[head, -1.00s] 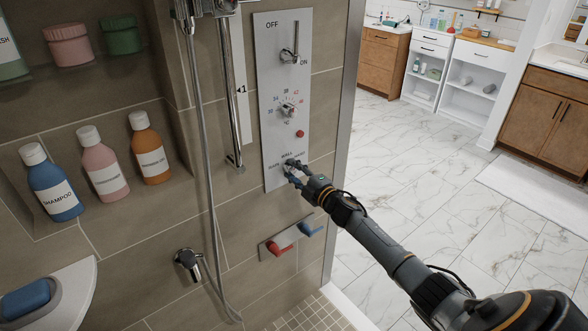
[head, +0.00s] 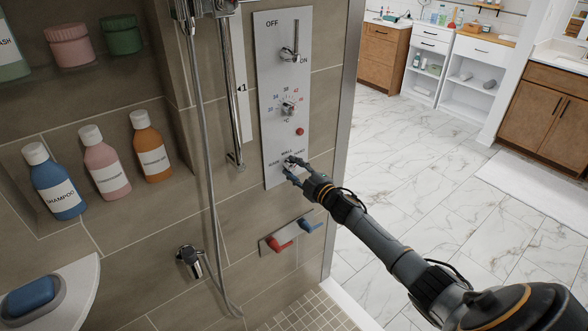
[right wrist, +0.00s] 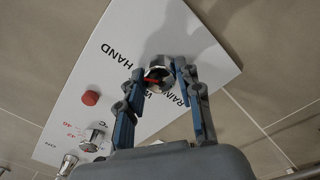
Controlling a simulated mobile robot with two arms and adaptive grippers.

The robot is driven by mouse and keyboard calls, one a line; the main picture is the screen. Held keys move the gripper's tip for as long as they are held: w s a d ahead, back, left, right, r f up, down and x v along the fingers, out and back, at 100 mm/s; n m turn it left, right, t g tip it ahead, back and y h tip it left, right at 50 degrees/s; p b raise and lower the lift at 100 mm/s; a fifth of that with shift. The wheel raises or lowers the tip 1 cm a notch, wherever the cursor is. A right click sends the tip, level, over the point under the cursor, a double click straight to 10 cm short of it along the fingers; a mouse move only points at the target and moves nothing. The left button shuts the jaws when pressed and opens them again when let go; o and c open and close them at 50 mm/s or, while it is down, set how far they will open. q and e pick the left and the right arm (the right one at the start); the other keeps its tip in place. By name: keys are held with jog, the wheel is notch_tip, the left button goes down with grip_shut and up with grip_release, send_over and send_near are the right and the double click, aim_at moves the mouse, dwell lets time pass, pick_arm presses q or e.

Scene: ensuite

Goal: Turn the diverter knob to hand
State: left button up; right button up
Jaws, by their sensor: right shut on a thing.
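The diverter knob (right wrist: 158,74) is a small chrome knob with a red mark, low on the white shower panel (head: 272,100). Labels RAIN, WALL and HAND are printed around it; in the right wrist view WALL is partly hidden. My right gripper (head: 288,167) is at the knob, coming from the lower right. In the right wrist view its two blue-padded fingers (right wrist: 160,77) stand on either side of the knob, shut on it. The fingers hide much of the knob in the head view, and I cannot tell exactly which label the mark faces. My left gripper is not in view.
Above the knob are a red button (head: 300,131), a temperature knob (head: 288,107) and an ON/OFF lever (head: 290,53). Red and blue handles (head: 281,244) sit below the panel. A hose (head: 206,170) hangs to the left, near shelved bottles (head: 104,165).

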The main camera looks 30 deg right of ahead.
jog(key=o, duration=1.2)
jog(key=shift+c, duration=0.2)
jog(key=s+d, duration=0.1)
jog(key=s, duration=1.1)
jog(key=shift+f, duration=0.1)
